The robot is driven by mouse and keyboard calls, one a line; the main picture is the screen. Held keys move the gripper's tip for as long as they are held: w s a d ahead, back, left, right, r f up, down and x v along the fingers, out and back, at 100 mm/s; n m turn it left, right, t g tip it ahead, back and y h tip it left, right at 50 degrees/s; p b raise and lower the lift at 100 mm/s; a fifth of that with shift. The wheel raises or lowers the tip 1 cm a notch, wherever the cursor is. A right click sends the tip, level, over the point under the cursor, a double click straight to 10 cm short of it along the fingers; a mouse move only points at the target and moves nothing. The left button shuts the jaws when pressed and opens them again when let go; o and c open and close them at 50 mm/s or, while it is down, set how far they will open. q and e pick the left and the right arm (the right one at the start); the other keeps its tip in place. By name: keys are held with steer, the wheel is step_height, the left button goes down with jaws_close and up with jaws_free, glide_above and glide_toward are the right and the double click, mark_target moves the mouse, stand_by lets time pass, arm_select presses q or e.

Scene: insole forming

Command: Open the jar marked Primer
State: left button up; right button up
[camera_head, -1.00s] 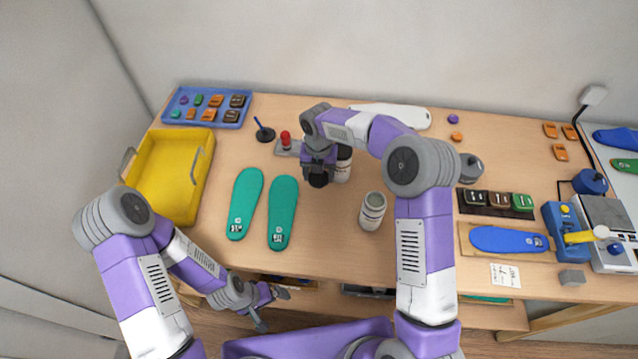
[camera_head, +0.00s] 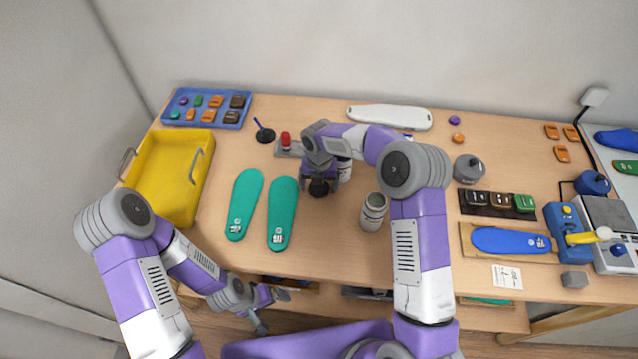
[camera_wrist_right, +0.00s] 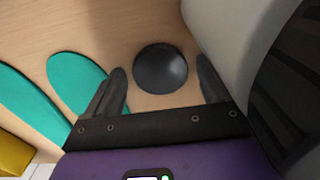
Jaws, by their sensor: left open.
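A white jar with a grey band (camera_head: 373,212) stands upright on the table; its top looks pale, with no dark lid. A second white jar (camera_head: 344,171) stands behind my right gripper, partly hidden. I cannot read which is marked Primer. A round black lid-like piece (camera_head: 319,188) is below my right gripper (camera_head: 319,182), apart from both jars. In the right wrist view the black piece (camera_wrist_right: 160,68) sits between the spread fingers, with a gap on each side. My left gripper (camera_head: 268,308) is open and empty, low in front of the table edge.
Two teal insoles (camera_head: 283,213) lie left of my right gripper. A yellow bin (camera_head: 165,180) and a blue tray (camera_head: 207,108) are farther left. A grey lidded pot (camera_head: 468,169) stands right of my right arm. The table in front of the jars is clear.

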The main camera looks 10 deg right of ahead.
mark_target(319, 187)
step_height(319, 187, up, 12)
steer(key=p, duration=0.2)
steer(key=shift+r, duration=0.2)
stand_by(0.3)
